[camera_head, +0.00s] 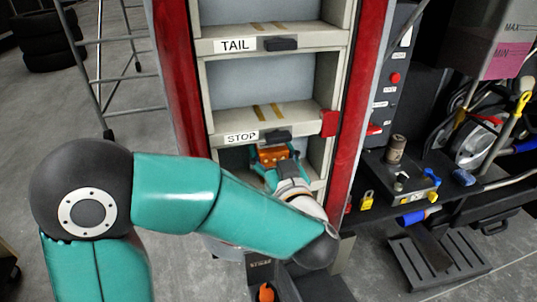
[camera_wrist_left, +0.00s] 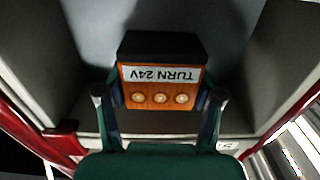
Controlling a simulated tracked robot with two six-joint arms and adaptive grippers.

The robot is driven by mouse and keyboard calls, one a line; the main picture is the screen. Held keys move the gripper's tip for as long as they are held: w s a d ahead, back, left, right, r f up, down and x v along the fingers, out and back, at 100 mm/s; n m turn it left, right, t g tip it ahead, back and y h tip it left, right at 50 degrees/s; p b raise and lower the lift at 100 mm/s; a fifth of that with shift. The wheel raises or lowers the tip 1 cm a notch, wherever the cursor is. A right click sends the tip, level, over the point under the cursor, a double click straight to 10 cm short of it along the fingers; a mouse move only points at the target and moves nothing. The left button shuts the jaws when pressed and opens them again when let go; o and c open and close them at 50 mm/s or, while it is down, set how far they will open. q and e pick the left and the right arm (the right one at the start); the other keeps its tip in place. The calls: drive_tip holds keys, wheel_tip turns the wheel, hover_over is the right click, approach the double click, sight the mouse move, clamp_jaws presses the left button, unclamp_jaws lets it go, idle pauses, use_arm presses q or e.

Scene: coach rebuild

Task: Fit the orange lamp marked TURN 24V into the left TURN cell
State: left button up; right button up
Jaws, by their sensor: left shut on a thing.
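The orange lamp (camera_head: 273,155) is inside the cell just below the STOP shelf edge of the grey rack. In the left wrist view the lamp (camera_wrist_left: 160,120) has a white TURN 24V label, upside down, several round contacts and a black end. My left gripper (camera_wrist_left: 160,105) is shut on the lamp, a finger on each side; it also shows in the head view (camera_head: 276,165). The cell's walls (camera_wrist_left: 82,50) stand apart from the lamp on both sides. Whether the lamp touches the cell's back cannot be told. My right gripper is out of view.
The cells above, by the TAIL label (camera_head: 235,45) and STOP label (camera_head: 241,138), look empty. Red posts (camera_head: 181,60) flank the rack, and a red block (camera_head: 329,123) sits at its right edge. A cluttered bench (camera_head: 400,180) stands at right.

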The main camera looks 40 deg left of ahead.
sight(268, 158)
use_arm(q)
drive_tip(key=x, duration=0.3)
drive_tip(key=shift+a, duration=0.15)
wheel_tip(268, 158, down, 4)
drive_tip(key=shift+r, duration=0.25)
drive_tip(key=shift+f, duration=0.1)
drive_tip(key=o, duration=1.2)
drive_tip(key=b+v, duration=0.1)
drive_tip(key=v, duration=1.1)
